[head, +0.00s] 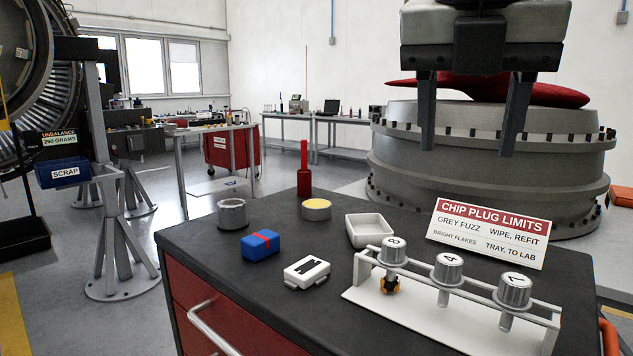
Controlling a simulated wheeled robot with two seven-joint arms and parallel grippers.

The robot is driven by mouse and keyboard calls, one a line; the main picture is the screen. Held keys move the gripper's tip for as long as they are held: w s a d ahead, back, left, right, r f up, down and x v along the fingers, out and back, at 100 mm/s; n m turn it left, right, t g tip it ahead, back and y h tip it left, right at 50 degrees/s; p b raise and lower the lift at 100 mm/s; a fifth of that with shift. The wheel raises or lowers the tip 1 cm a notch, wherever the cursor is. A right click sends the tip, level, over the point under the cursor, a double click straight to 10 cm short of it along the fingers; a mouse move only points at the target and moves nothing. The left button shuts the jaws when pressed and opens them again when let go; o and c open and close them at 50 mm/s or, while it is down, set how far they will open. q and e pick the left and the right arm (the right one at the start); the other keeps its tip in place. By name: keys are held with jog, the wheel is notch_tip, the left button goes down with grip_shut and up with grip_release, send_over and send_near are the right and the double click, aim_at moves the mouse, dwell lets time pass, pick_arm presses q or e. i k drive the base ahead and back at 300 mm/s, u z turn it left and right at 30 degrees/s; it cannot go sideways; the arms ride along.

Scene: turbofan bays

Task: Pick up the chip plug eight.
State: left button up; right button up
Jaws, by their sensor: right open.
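Chip plug eight (392,250) is a grey knurled cylinder with an 8 on its white top. It stands upright in the left place of a white rack (420,318), with a dark and orange-yellow tip (390,285) below. A plug marked 4 (447,270) and a plug whose mark looks like 1 or 7 (513,292) stand to its right. My right gripper (468,152) hangs at the upper right, open and empty, its fingers pointing down. It is apart from the plugs and appears above them in the picture. My left gripper is not in view.
A large grey engine casing (480,165) stands behind.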

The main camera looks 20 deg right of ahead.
aim_at(393, 255)
jog(key=k, duration=1.5)
